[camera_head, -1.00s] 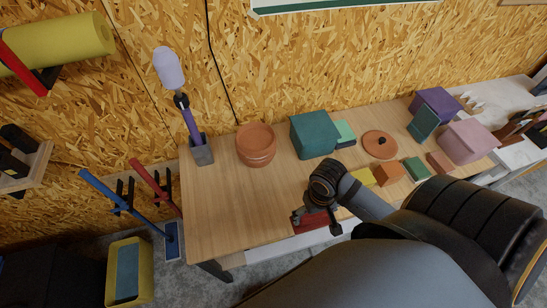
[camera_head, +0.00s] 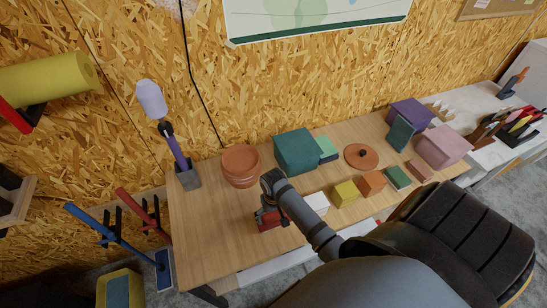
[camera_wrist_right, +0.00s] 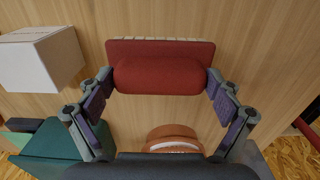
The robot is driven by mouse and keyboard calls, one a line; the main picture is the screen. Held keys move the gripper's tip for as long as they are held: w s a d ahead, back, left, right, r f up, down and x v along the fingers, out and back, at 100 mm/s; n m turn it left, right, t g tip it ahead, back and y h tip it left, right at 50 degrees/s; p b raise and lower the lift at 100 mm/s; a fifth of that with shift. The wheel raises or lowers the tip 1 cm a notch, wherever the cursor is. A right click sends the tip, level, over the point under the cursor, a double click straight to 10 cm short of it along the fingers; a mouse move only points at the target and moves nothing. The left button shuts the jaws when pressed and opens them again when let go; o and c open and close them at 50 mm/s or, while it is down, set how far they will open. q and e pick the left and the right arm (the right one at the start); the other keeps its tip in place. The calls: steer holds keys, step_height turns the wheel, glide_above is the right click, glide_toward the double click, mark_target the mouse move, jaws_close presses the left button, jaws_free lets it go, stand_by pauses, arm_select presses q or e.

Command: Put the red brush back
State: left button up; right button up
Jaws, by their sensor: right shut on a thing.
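The red brush (camera_head: 269,224) is in the jaws of my right gripper (camera_head: 268,213), over the front middle of the wooden bench (camera_head: 215,235). In the right wrist view the brush (camera_wrist_right: 160,75) has a rounded red body on a flat red base, with pale bristles along its far edge. The right gripper's fingers (camera_wrist_right: 162,92) are closed on its two ends. I cannot tell how far the brush is above the bench top. My left gripper is not in view.
Terracotta pots (camera_head: 241,166) stand behind the gripper, and a teal box (camera_head: 296,151) is to their right. A white box (camera_head: 317,203) and yellow block (camera_head: 344,193) stand right of the gripper. A grey holder (camera_head: 188,178) carries a purple-handled brush. The front left bench is clear.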

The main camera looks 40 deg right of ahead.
mark_target(273, 219)
step_height(273, 219, down, 2)
steer(key=shift+w+a+f+p, duration=0.1)
steer(key=shift+w+p, duration=0.05)
steer(key=shift+p, duration=0.5)
steer(key=shift+f, duration=0.5)
steer(key=shift+f, duration=0.15)
steer(key=o, duration=0.8)
step_height(273, 219, up, 12)
steer(key=b, duration=0.2)
steer(key=shift+r+b, duration=0.2)
steer(key=shift+b, duration=0.1)
